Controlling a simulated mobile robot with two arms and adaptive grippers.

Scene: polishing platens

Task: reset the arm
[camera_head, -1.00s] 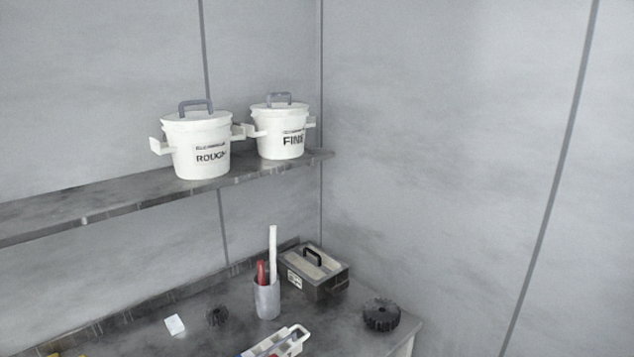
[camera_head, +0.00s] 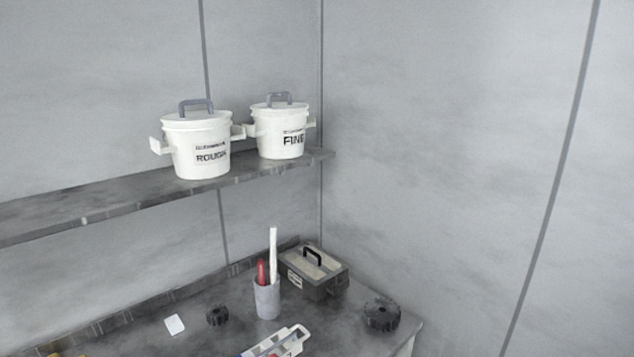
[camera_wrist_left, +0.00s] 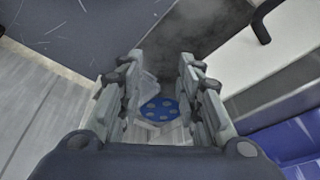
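My left gripper (camera_wrist_left: 160,90) shows in the left wrist view, its two fingers apart with a gap between them. No object is held in the gap. Beyond the fingers, lower down, a blue round disc with pale spots (camera_wrist_left: 160,109) shows through the gap. Neither gripper shows in the head view, and my right gripper is in no view.
A shelf (camera_head: 80,207) holds white buckets marked ROUGH (camera_head: 200,145) and FINE (camera_head: 280,135). The bench below bears a cup with a red and a white stick (camera_head: 267,299), a grey toolbox (camera_head: 314,270), a black knobbed wheel (camera_head: 381,315) and a white carrier (camera_head: 277,342).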

